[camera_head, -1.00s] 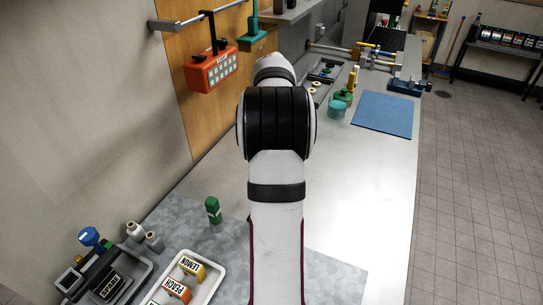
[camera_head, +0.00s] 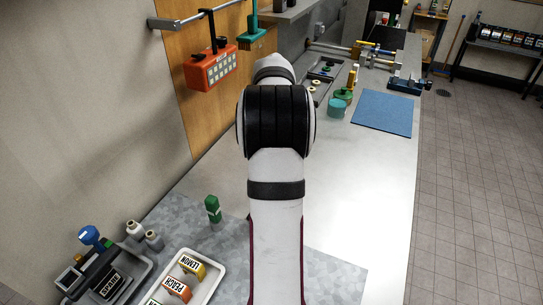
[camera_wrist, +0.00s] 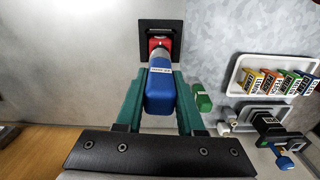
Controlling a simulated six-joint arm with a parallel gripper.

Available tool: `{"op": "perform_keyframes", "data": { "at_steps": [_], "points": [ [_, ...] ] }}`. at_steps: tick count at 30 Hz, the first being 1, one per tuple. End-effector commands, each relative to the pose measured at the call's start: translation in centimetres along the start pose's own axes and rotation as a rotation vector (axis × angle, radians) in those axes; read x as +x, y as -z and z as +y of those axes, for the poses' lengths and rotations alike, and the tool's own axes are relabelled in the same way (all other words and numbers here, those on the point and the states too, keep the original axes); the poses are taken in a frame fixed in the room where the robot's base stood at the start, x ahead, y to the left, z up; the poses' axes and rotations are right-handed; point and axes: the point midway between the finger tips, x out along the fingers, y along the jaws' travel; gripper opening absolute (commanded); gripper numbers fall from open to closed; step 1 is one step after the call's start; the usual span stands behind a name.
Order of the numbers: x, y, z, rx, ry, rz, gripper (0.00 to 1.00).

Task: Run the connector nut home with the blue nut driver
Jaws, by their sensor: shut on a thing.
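In the wrist view the blue nut driver (camera_wrist: 160,94), with a white label band near its front end, is held between the teal fingers of my gripper (camera_wrist: 159,100). Its grey front end points at a red round fitting (camera_wrist: 157,43) on a dark square plate (camera_wrist: 173,27). The driver's front end overlaps the red fitting, and I cannot tell how far it is seated. The connector nut itself is hidden. In the head view my arm hides the gripper and the driver.
A white tray (camera_head: 221,271) holds labelled blocks. A green block (camera_head: 213,208) stands near it. A dark tray with a blue-topped tool (camera_head: 89,236) is at lower left. An orange box (camera_head: 211,69) hangs by the wall. A blue mat (camera_head: 383,113) lies farther along the counter.

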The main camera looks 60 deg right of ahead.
Motion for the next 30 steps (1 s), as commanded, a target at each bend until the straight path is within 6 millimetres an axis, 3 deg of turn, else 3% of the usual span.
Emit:
{"op": "perform_keyframes", "data": {
  "at_steps": [30],
  "points": [
    [1.5,0.0,0.0,0.0,0.0,0.0,0.0]
  ]
}}
